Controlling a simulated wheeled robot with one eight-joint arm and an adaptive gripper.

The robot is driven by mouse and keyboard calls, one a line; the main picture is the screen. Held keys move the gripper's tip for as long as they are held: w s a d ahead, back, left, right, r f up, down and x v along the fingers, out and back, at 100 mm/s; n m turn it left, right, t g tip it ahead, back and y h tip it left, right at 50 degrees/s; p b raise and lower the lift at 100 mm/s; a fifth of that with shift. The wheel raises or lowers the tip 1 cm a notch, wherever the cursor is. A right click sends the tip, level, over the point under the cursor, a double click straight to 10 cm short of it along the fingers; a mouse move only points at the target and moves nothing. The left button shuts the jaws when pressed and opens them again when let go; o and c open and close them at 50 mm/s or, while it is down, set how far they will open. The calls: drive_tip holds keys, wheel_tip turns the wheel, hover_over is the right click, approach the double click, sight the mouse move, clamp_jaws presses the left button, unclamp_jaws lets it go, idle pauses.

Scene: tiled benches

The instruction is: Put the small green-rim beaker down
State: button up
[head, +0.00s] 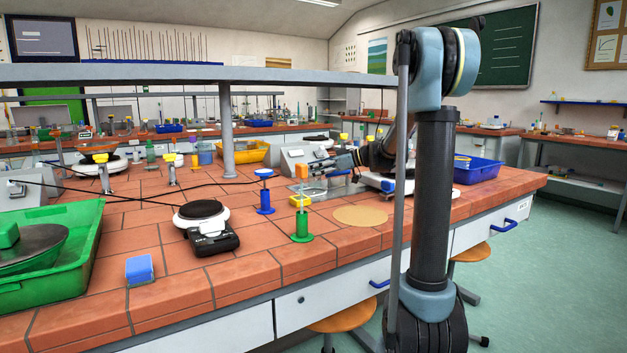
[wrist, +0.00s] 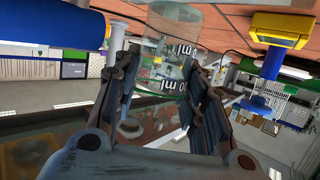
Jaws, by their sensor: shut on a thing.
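The small green-rim beaker (wrist: 172,32) shows in the wrist view as clear glass with white volume print and a green edge. It lies between the two dark fingers of my gripper (wrist: 165,62), which is shut on it. In the head view my gripper (head: 330,164) reaches in from the right, low over the middle of the tiled bench (head: 420,216). The beaker is hard to make out there, behind the stands. I cannot tell whether its base touches the bench.
A round tan mat (head: 360,215) lies bare near the bench front. A green stand (head: 301,228), a blue stand (head: 265,200) and a black-and-white device (head: 205,228) stand left of it. A blue tray (head: 480,172) is at right, a green tray (head: 75,262) at far left.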

wheel_tip(320, 180, up, 15)
idle(0.3)
